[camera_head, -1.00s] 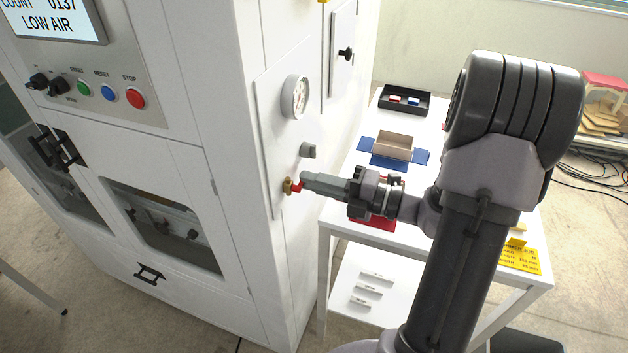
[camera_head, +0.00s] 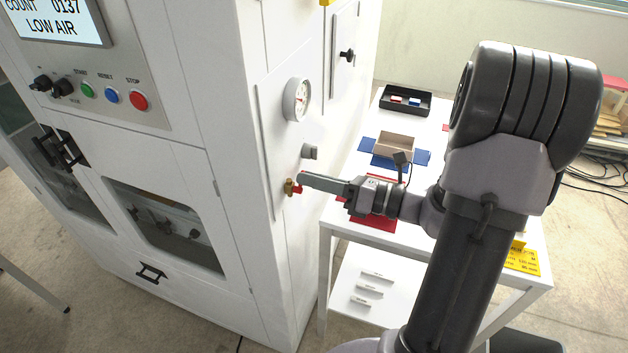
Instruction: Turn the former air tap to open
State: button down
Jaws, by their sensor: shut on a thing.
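The air tap (camera_head: 290,187) is a small brass valve with a red handle on the white side panel of the former. My gripper (camera_head: 303,182) reaches it from the right, with its fingertips at the red handle and shut on it. The fingers hide most of the handle, so its exact angle is hard to tell. The round pressure gauge (camera_head: 297,99) sits above the tap; its needle is too small to read. The former's screen (camera_head: 52,20) reads "LOW AIR" and a count of 0137.
A grey knob (camera_head: 309,152) sticks out just above the tap. A white table (camera_head: 345,206) stands right of the former, holding a black tray (camera_head: 428,104), an open box (camera_head: 396,146) and a red sheet (camera_head: 372,222). Buttons (camera_head: 112,96) are on the front panel.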

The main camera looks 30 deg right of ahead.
jog(key=n+b, duration=0.1)
jog(key=n, duration=0.1)
jog(key=n+b, duration=0.1)
jog(key=n, duration=0.1)
jog(key=s+a+n+b, duration=0.1)
jog(key=n, duration=0.1)
jog(key=shift+a+r+n, duration=0.1)
jog(key=shift+r+n, duration=0.1)
jog(key=shift+n, duration=0.1)
dwell(0.4)
jog(key=c, duration=1.5)
grip_release()
jog(key=p+v, duration=0.3)
jog(key=v, duration=1.4)
jog(key=shift+s, duration=0.2)
